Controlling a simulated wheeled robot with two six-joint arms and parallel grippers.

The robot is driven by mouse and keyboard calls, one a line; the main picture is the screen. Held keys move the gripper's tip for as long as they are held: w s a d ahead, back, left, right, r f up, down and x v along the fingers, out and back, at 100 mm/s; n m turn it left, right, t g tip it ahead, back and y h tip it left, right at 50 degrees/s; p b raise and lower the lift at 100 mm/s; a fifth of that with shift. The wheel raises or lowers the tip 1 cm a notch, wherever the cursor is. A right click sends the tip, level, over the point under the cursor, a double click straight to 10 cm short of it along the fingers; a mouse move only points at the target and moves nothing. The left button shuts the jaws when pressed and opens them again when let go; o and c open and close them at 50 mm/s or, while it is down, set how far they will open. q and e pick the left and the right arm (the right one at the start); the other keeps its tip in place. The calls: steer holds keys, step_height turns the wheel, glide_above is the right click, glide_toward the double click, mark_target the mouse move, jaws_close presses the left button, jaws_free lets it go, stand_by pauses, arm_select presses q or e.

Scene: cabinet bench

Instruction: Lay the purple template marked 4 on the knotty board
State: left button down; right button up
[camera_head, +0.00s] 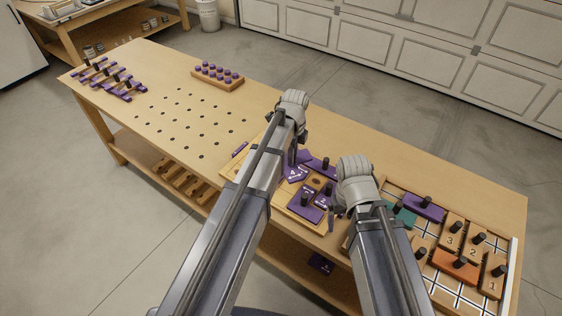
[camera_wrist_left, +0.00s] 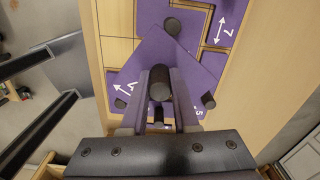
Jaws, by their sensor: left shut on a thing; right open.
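A wooden board (camera_head: 316,181) with a dark round knot lies mid-bench, partly hidden by my arms. Several purple templates with black knobs and white marks lie on it, including one at its lower right (camera_head: 305,206). My left gripper (camera_head: 293,155) is over the board. In the left wrist view its fingers (camera_wrist_left: 160,90) are shut on the black knob of a purple template (camera_wrist_left: 185,65), turned askew over other templates. My right gripper (camera_head: 334,217) is open at the board's right side.
A gridded tray (camera_head: 440,285) at the right holds wooden numbered blocks, an orange block (camera_head: 456,264) and a purple piece (camera_head: 424,207). Purple clamp-like pieces (camera_head: 112,78) and a peg rack (camera_head: 217,76) stand at the far left. The hole-drilled bench top (camera_head: 180,115) between is clear.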

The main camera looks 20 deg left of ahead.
arm_select(q)
steer(key=n, duration=0.2)
steer(key=s+r+n, duration=0.1)
steer(key=n, duration=0.2)
steer(key=s+a+n+p, duration=0.1)
steer(key=n, duration=0.1)
steer(key=shift+s+r+n, duration=0.15)
steer(key=shift+r+n, duration=0.05)
steer(key=shift+n, duration=0.2)
steer(key=n, duration=0.3)
steer(key=s+n, duration=0.1)
steer(key=shift+a+r+n+p, duration=0.25)
steer(key=shift+r+n+p, duration=0.05)
steer(key=s+n, duration=0.1)
steer(key=n, duration=0.3)
steer(key=s+a+r+n+p, duration=0.1)
steer(key=n, duration=0.3)
steer(key=s+n, duration=0.1)
steer(key=n, duration=0.3)
steer(key=shift+a+r, duration=0.15)
steer(key=shift+r, duration=0.05)
arm_select(e)
step_height(320, 180, up, 4)
steer(key=shift+f, duration=0.25)
arm_select(q)
steer(key=shift+f, duration=0.15)
arm_select(e)
steer(key=shift+f, duration=0.15)
